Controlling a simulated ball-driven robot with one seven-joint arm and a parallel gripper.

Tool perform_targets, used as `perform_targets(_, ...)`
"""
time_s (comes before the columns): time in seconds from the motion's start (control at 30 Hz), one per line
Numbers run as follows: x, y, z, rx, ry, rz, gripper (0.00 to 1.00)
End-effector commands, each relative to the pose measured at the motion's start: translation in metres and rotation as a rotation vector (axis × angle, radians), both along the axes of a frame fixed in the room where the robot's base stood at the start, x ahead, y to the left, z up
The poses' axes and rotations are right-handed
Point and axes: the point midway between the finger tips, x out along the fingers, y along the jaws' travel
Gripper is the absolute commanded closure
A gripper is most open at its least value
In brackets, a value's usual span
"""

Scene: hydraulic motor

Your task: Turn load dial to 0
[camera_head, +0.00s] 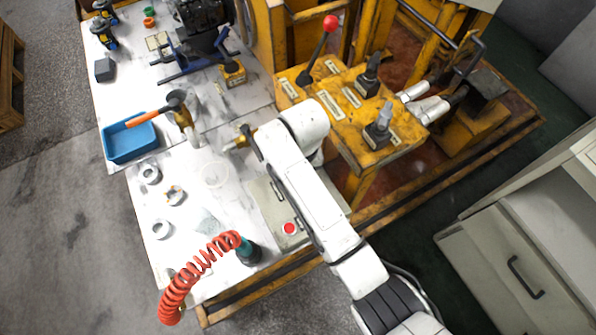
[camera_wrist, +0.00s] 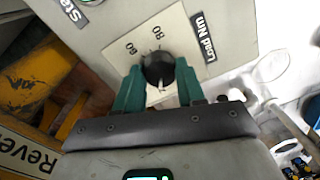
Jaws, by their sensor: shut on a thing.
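The load dial (camera_wrist: 160,66) is a round black knob on a pale square plate in the wrist view, beside a label reading "Load Nm". A light mark shows on its near side, and the numbers 60 and 80 are readable on the plate. Other numbers are hidden behind my gripper. My gripper (camera_wrist: 158,78) has two teal fingers, one on each side of the knob, shut on it. In the head view my white arm reaches over the grey control box (camera_head: 268,212) and hides the dial.
A red button (camera_head: 289,228) sits on the control box. A coiled red hose (camera_head: 195,272), metal rings (camera_head: 161,229) and a blue tray (camera_head: 130,142) lie on the white table. A yellow machine with a red-knobbed lever (camera_head: 330,23) stands behind. Free floor lies at left.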

Motion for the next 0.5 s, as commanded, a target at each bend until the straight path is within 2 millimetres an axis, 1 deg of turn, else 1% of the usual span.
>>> perform_targets(0.27, 0.0006, 0.0, 0.0025, 0.0, 0.0, 0.084, 0.92)
perform_targets(0.5, 0.0012, 0.0003, 0.0037, 0.0, 0.001, 0.265, 0.92)
